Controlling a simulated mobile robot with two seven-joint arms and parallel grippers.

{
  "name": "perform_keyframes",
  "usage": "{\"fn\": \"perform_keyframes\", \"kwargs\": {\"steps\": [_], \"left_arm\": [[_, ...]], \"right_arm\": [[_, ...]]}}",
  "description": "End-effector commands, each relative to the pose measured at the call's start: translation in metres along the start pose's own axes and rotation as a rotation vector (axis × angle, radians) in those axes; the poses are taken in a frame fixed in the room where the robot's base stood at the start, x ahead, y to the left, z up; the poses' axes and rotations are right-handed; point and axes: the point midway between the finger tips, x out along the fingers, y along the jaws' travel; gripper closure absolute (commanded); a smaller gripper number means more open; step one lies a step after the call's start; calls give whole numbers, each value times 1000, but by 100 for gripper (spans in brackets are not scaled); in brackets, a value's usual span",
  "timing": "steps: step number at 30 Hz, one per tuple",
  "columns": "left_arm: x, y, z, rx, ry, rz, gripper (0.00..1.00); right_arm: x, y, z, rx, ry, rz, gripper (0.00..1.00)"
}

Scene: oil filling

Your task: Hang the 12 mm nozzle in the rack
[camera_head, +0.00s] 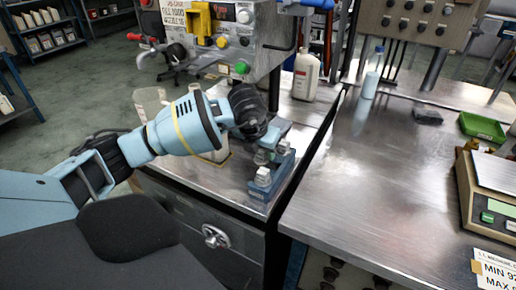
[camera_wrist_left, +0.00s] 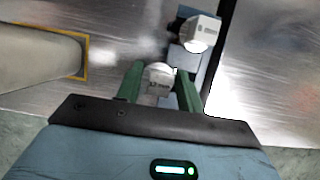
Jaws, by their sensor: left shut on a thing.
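In the left wrist view, my left gripper (camera_wrist_left: 160,86) has its green fingers shut on a whitish nozzle (camera_wrist_left: 157,82). Its small label appears to read 12 mm. The blue rack (camera_wrist_left: 212,62) lies just beyond and to the right, with another white nozzle (camera_wrist_left: 201,34) in it. In the head view, the blue rack (camera_head: 263,189) stands at the right edge of the left metal cabinet top. My left gripper (camera_head: 262,135) is low over the far part of the rack and its fingertips are partly hidden. Whether the held nozzle touches the rack cannot be told. My right gripper is not in view.
A clear jug (camera_head: 150,103) stands behind my left arm, and a white bottle (camera_head: 306,76) stands behind the rack. A control box (camera_head: 240,55) overhangs the back. The right bench (camera_head: 350,170) is mostly clear, with a scale (camera_head: 485,200) and a green tray (camera_head: 482,127) at its right.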

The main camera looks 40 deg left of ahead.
Motion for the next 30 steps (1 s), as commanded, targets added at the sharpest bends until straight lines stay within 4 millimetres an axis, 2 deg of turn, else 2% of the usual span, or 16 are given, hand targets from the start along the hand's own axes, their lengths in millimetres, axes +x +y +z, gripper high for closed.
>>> {"fn": "perform_keyframes", "kwargs": {"steps": [24, 30], "left_arm": [[0, -35, 0, 0, 0, -2, 87], [2, -38, -1, 0, 0, 0, 87]], "right_arm": [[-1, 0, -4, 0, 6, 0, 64], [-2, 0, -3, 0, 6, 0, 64]]}}
